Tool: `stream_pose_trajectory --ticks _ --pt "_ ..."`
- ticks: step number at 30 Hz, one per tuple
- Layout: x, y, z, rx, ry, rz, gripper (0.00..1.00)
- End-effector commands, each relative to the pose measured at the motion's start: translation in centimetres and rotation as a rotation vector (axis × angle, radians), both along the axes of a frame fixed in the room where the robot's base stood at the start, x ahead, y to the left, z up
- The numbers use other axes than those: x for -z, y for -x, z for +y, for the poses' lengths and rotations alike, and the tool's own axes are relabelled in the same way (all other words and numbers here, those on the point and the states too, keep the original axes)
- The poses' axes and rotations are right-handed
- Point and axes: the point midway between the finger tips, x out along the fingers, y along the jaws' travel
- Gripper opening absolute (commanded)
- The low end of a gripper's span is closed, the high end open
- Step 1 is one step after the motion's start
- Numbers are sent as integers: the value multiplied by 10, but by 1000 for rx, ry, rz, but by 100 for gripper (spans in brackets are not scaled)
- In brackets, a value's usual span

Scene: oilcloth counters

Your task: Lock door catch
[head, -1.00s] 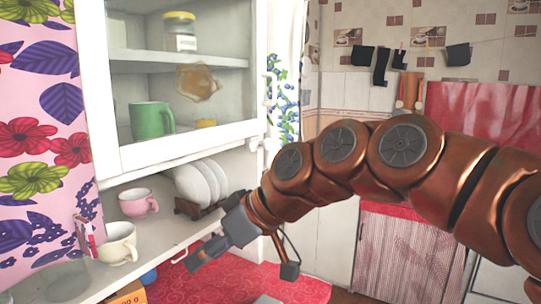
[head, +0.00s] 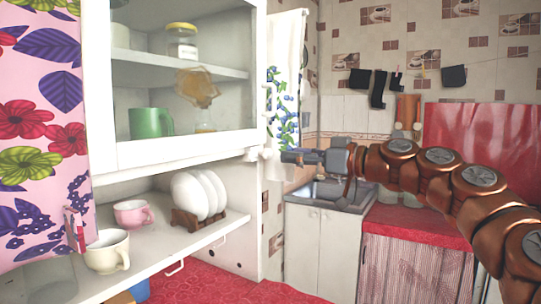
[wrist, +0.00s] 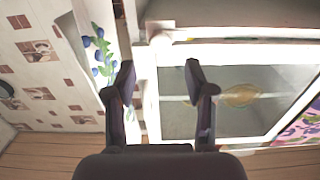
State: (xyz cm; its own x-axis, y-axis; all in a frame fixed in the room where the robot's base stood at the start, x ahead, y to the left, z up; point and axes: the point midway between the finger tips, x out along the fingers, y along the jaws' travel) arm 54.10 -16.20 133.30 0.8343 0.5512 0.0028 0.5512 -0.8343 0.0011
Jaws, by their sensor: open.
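The white cabinet door (head: 190,154) with a glass pane is at the upper left in the head view and looks shut. My gripper (head: 287,157) is to the right of and below the door's lower right corner. In the wrist view my gripper (wrist: 160,68) has its fingers apart, with nothing between them.
A white towel with blue berries (head: 286,90) hangs right beside the cabinet. Below the door, an open shelf holds plates in a rack (head: 198,196), a pink cup (head: 133,213) and a cream cup (head: 107,251). A sink (head: 330,195) is behind my gripper.

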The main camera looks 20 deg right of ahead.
Motion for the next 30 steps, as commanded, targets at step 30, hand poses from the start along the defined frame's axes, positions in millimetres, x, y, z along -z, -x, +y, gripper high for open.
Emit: stream_pose_trajectory --ticks 30 --pt "1 -56 39 -1 0 2 32"
